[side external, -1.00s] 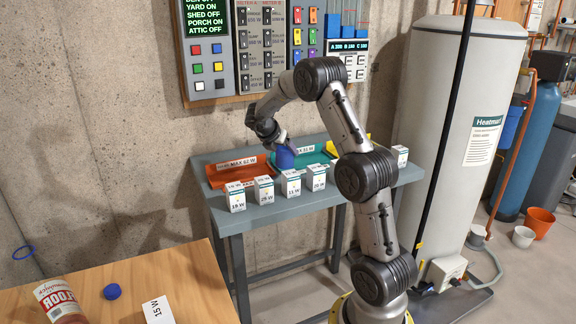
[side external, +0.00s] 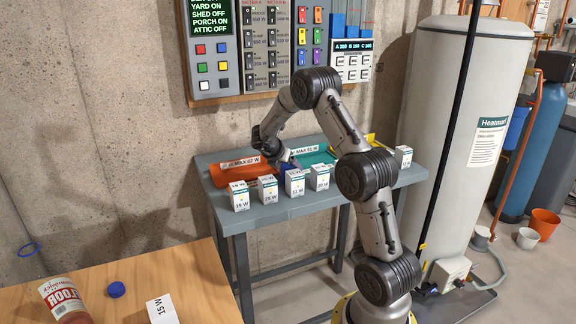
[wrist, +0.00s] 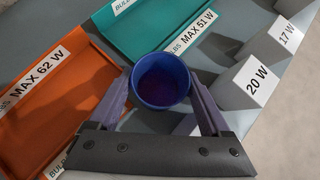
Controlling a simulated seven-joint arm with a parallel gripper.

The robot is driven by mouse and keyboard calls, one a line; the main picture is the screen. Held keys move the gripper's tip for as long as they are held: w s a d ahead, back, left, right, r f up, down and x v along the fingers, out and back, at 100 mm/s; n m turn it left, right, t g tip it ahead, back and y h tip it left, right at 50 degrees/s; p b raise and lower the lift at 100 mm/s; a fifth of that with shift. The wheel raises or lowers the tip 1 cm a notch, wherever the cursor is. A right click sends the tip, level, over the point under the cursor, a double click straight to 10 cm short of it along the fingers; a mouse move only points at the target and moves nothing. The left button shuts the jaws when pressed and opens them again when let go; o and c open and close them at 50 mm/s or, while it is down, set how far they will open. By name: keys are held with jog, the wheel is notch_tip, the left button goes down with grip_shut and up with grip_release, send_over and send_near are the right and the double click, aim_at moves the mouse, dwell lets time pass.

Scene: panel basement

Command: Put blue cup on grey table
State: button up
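The blue cup (wrist: 161,80) is between the two fingers of my gripper (wrist: 160,88) in the wrist view, its open mouth facing the camera. The fingers press its sides. In the side external view the cup (side external: 285,168) is low, near the grey table (side external: 255,216), partly hidden behind small white boxes. I cannot tell whether its base touches the tabletop. It is by the gap between the orange tray (wrist: 60,95) and the teal tray (wrist: 150,30), near their front ends.
Several white boxes with watt labels, such as one marked 20 W (wrist: 250,80), line the table's front edge, close to the cup. A wall panel (side external: 285,45) stands behind. A wooden table (side external: 185,285) at front left holds a blue cap (side external: 116,289) and a can (side external: 64,300).

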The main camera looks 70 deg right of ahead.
jog(key=shift+o, duration=1)
jog(key=shift+r, duration=0.1)
